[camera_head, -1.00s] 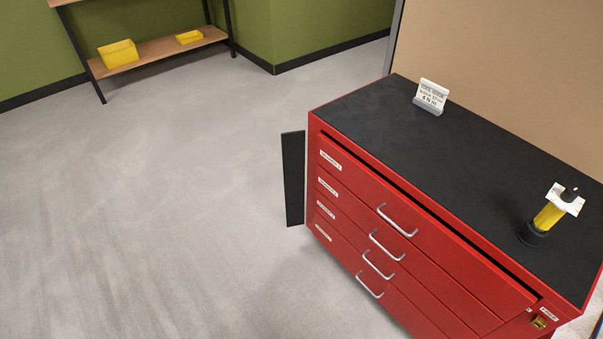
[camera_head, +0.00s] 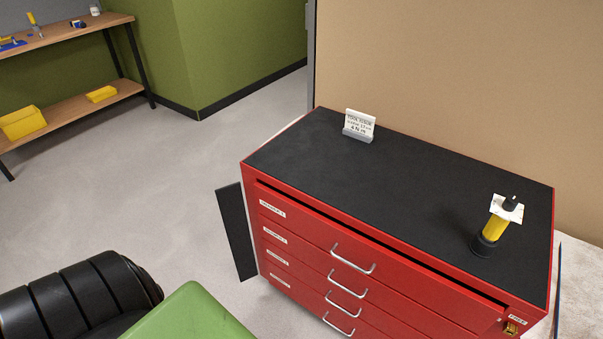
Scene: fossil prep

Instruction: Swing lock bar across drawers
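A red drawer cabinet (camera_head: 375,260) with a black top stands at the right of the head view. Its stacked drawers have silver handles and white labels at their left ends. The lock bar (camera_head: 236,231) is a flat black strip at the cabinet's left front edge. It stands out to the left, clear of the drawer fronts. A brass-coloured lock or latch (camera_head: 512,327) sits at the right front edge, partly cut off below. Neither gripper is in view. The lower drawers are cut off by the frame.
A white sign (camera_head: 359,125) and a yellow-and-black tool (camera_head: 492,229) stand on the cabinet top. A wooden shelf unit (camera_head: 75,92) with yellow bins is at the back left. The grey floor between is clear. A tan partition stands behind the cabinet.

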